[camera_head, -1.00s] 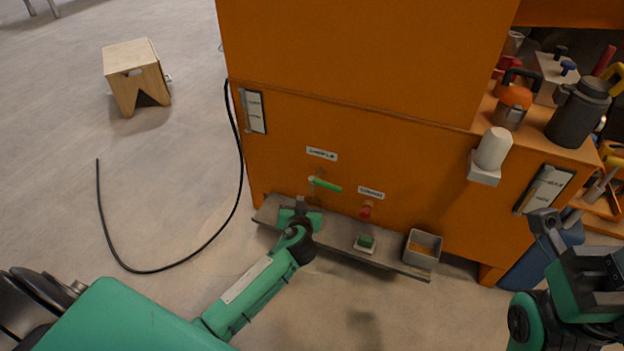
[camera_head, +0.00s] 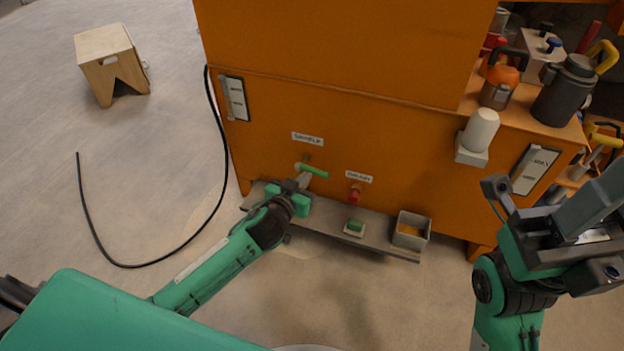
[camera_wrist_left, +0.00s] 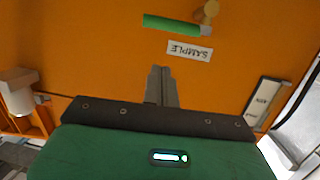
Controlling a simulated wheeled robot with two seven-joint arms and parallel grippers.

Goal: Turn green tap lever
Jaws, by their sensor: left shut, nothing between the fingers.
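The green tap lever (camera_head: 316,171) sticks out sideways from its tap on the orange cabinet front, under the SAMPLE label (camera_head: 307,138). My left gripper (camera_head: 305,179) is shut and empty, its fingertips just below the lever; I cannot tell if they touch. In the left wrist view the picture is upside down: the lever (camera_wrist_left: 171,24) lies across the top beside a brass fitting (camera_wrist_left: 211,11), and the shut fingers (camera_wrist_left: 162,72) point toward the label, apart from the lever in that view. My right gripper (camera_head: 575,225) is at the right edge, its jaws unclear.
A red tap (camera_head: 354,194) sits right of the green lever. A low grey shelf (camera_head: 378,243) below holds a green button block (camera_head: 354,227) and a grey bin (camera_head: 411,231). A white cylinder (camera_head: 480,130) juts from the cabinet at right. A black hose (camera_head: 92,235) lies on the floor.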

